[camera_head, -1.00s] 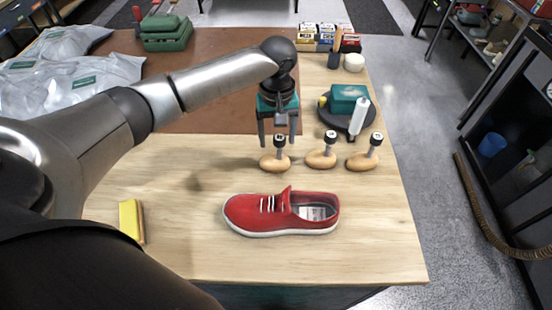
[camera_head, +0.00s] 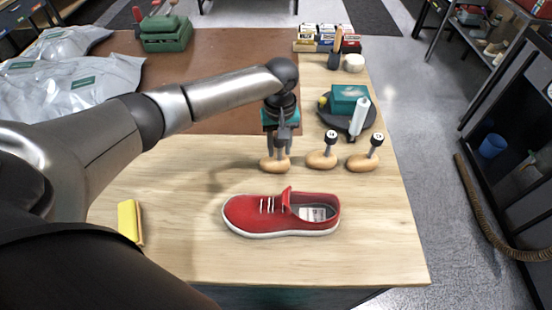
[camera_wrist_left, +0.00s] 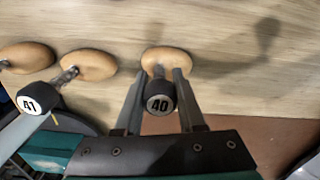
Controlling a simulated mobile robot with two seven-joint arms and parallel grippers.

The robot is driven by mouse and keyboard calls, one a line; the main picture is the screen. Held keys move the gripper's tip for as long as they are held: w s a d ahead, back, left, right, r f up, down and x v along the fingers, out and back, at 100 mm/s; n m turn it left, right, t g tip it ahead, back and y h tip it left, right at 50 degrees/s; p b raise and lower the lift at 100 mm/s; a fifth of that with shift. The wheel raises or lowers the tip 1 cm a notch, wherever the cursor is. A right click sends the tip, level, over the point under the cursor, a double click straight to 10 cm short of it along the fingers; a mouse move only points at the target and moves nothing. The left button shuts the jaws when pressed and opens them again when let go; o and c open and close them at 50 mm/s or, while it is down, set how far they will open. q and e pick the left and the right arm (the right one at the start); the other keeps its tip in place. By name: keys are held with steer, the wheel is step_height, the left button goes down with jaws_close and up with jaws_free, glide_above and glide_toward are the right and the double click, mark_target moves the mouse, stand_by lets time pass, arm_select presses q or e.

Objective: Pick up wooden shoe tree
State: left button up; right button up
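Three wooden shoe trees with dark numbered knobs stand in a row on the table. The left one, marked 40, has its wooden body (camera_head: 275,164) under my left gripper (camera_head: 277,148). In the wrist view, the left gripper's fingers (camera_wrist_left: 159,73) are open, one on each side of the 40 tree's knob (camera_wrist_left: 160,104) and stem, with gaps showing. The middle shoe tree (camera_head: 322,160), marked 41 in the wrist view (camera_wrist_left: 38,97), and the right shoe tree (camera_head: 362,162) stand apart to the right. My right gripper is not in view.
A red sneaker (camera_head: 265,218) lies in front of the shoe trees. A yellow block (camera_head: 130,222) is at the left. A dark round tray (camera_head: 347,125) with a teal box and white bottle stands behind the trees. The front right tabletop is clear.

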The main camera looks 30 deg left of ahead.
arm_select(q)
jaws_close()
stand_by(0.8)
